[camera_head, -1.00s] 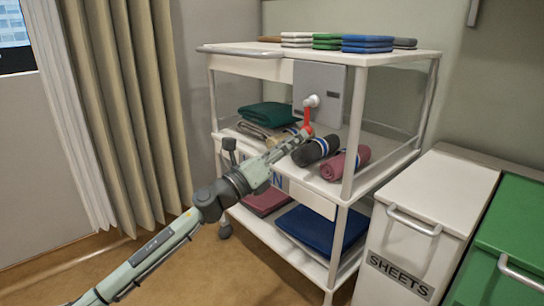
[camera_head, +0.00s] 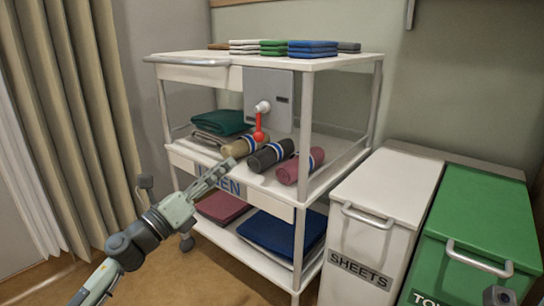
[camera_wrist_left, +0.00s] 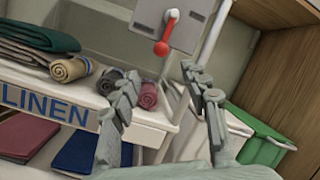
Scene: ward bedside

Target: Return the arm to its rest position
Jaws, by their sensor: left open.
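My left gripper (camera_head: 222,172) is open and empty in the head view. It is in front of the linen cart's middle shelf, below and left of the red lever (camera_head: 258,128). In the left wrist view, the spread fingers of my left gripper (camera_wrist_left: 160,76) have nothing gripped between them. The lever hangs down from a white pivot on a grey panel (camera_head: 283,94) and also shows in the left wrist view (camera_wrist_left: 162,47). The gripper is apart from the lever.
The white linen cart (camera_head: 175,72) holds folded cloths on top, rolled towels (camera_head: 270,155) on the middle shelf and folded linens (camera_head: 275,236) below. A white sheets bin (camera_head: 385,190) and a green bin (camera_head: 480,215) stand right. Curtains (camera_head: 85,110) hang left.

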